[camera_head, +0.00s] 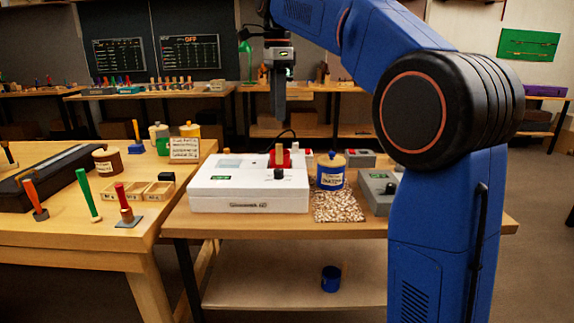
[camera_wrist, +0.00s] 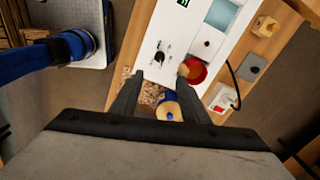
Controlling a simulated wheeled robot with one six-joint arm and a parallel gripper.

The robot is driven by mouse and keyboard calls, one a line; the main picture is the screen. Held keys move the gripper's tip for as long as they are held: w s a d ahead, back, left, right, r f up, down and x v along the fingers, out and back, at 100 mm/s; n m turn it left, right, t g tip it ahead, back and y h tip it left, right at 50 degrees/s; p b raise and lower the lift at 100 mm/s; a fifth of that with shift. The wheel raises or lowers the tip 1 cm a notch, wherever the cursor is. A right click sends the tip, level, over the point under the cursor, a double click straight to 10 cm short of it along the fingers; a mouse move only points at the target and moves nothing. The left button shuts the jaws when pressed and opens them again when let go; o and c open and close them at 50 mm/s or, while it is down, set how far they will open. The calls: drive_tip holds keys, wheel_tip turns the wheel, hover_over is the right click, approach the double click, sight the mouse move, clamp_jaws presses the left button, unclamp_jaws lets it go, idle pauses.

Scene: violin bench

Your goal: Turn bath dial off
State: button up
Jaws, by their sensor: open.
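A white box-shaped unit (camera_head: 230,190), which looks like the bath, stands on the middle bench. A dark dial (camera_head: 279,174) is on its top near the right front corner; it also shows in the wrist view (camera_wrist: 159,57). A green display (camera_head: 221,178) is at the unit's left, too small to read. The dial's setting is unclear. My gripper (camera_head: 278,112) points down above the back of the unit, well clear of it. In the wrist view my gripper (camera_wrist: 160,76) is open and empty, the dial showing just beyond its fingertips.
A red holder (camera_head: 298,160) with a wooden block stands behind the dial. A blue jar (camera_head: 331,172) and a speckled mat (camera_head: 338,207) are to the right. A grey box (camera_head: 376,190) with a knob is partly hidden by my arm. The left bench (camera_head: 60,228) holds tools.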

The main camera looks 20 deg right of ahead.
sight(278, 170)
wheel_tip(278, 170, down, 17)
drive_tip(key=shift+r, duration=0.1)
idle(0.5)
clamp_jaws()
